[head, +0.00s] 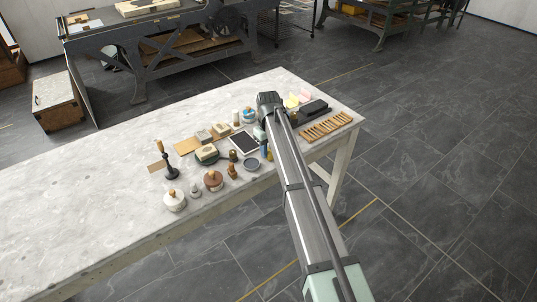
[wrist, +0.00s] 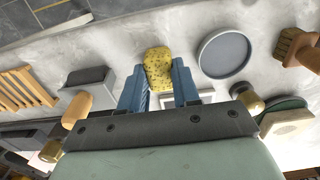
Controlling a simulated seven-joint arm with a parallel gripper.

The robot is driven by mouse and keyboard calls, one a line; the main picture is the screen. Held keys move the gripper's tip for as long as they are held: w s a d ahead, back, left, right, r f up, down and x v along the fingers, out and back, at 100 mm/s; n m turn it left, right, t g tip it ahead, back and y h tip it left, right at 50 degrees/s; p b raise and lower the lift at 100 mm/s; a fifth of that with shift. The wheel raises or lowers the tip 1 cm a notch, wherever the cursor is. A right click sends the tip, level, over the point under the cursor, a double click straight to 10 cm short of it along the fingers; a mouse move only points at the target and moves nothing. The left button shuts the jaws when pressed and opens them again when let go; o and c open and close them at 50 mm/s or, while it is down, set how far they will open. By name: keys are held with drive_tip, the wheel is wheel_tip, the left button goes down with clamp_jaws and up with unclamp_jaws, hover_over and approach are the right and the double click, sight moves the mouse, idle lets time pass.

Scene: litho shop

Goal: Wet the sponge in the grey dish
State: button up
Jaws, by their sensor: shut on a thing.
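My gripper (wrist: 158,78) is shut on a yellow speckled sponge (wrist: 158,66), which sits between its two blue fingers in the wrist view. The grey dish (wrist: 224,54) is round and shallow, just right of the sponge and apart from it. In the head view the grey dish (head: 252,163) stands near the table's front edge, just left of my gripper (head: 267,154). There the sponge is hard to make out. I cannot tell exactly how high the sponge is above the table.
A brush (head: 232,171) stands close left of the dish. A dark slate with a pale frame (head: 243,144) lies behind it. A slatted wooden rack (head: 327,127) and a dark block (head: 313,107) are at the right. The table's left part is clear.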

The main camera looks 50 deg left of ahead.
sight(269, 151)
drive_tip(key=shift+c, duration=0.7)
drive_tip(key=shift+r, duration=0.15)
drive_tip(key=shift+r, duration=2.35)
